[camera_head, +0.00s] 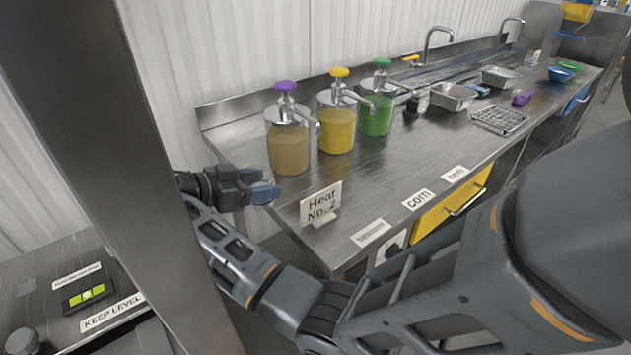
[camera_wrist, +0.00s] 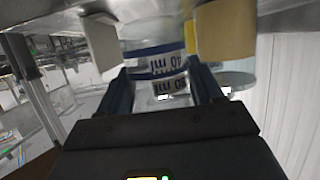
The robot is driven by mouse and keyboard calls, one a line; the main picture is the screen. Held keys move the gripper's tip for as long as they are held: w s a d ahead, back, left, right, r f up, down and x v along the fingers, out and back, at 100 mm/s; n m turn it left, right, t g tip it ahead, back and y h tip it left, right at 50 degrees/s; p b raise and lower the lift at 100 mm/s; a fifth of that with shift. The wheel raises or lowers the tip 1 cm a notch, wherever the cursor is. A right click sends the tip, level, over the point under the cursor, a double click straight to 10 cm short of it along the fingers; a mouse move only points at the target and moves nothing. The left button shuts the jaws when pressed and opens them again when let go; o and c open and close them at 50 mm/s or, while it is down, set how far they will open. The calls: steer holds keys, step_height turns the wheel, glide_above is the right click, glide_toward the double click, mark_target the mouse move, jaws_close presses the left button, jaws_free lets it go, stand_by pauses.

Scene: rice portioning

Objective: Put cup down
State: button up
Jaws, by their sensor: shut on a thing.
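A small clear measuring cup (camera_wrist: 153,58) with blue bands and "ml" lettering sits between the two fingers of my gripper (camera_wrist: 163,92) in the wrist view, which is turned upside down. My gripper (camera_head: 262,184) is shut on the cup. The cup is mostly hidden there, with only a bluish part showing. I cannot tell if its base touches the counter.
Brown (camera_head: 288,148), yellow (camera_head: 337,128) and green (camera_head: 377,115) pump dispensers stand behind my gripper. Steel trays (camera_head: 453,96) and a wire rack (camera_head: 499,120) are farther right.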

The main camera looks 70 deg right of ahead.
steer(key=s+d, duration=0.2)
steer(key=d, duration=0.2)
steer(key=s+d+b, duration=0.1)
steer(key=s+d, duration=0.2)
steer(key=d, duration=0.2)
steer(key=s+d+b, duration=0.1)
steer(key=s+d, duration=0.2)
steer(key=d, duration=0.1)
steer(key=shift+d, duration=0.2)
steer(key=shift+d+f+b, duration=0.1)
steer(key=shift+f+b, duration=0.85)
steer(key=shift+f, duration=0.85)
steer(key=shift+f, duration=0.1)
steer(key=shift+f, duration=0.15)
steer(key=o, duration=1.1)
